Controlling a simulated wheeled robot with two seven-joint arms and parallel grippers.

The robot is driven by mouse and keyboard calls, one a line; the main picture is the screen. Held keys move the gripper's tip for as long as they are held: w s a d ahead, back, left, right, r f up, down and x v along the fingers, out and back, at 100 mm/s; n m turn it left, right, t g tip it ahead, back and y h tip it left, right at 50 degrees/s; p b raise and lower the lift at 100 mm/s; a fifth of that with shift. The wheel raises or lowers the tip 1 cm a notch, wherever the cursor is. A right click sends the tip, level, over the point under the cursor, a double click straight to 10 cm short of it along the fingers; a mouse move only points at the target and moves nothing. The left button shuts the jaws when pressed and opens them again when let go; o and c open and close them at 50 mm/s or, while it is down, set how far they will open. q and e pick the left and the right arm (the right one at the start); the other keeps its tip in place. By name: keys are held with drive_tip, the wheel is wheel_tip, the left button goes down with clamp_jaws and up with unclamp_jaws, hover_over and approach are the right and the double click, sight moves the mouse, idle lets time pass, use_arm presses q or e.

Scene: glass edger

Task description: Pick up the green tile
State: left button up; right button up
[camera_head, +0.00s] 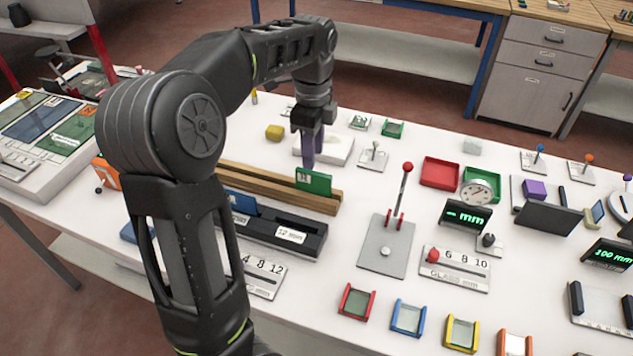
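The green tile (314,181) stands upright near the right end of a wooden slotted rack (265,183) on the white table. It has a small light label near its top left corner. My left gripper (312,158) points down, with its fingertips just above and behind the tile's top edge in this view. The tile appears to stand in the rack's slot. I cannot tell whether the fingers are apart or touch the tile. My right gripper is not in view.
A black slotted block (285,236) marked 12 mm, holding a blue tile (240,204), lies in front of the rack. A lever device with a red knob (407,167) stands to the right.

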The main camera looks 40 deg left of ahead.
sight(314, 172)
use_arm(q)
drive_tip(key=shift+w+f, duration=0.1)
drive_tip(key=shift+f, duration=1.25)
drive_tip(key=shift+f+p, duration=0.65)
drive_tip(key=shift+f, duration=1.95)
clamp_jaws()
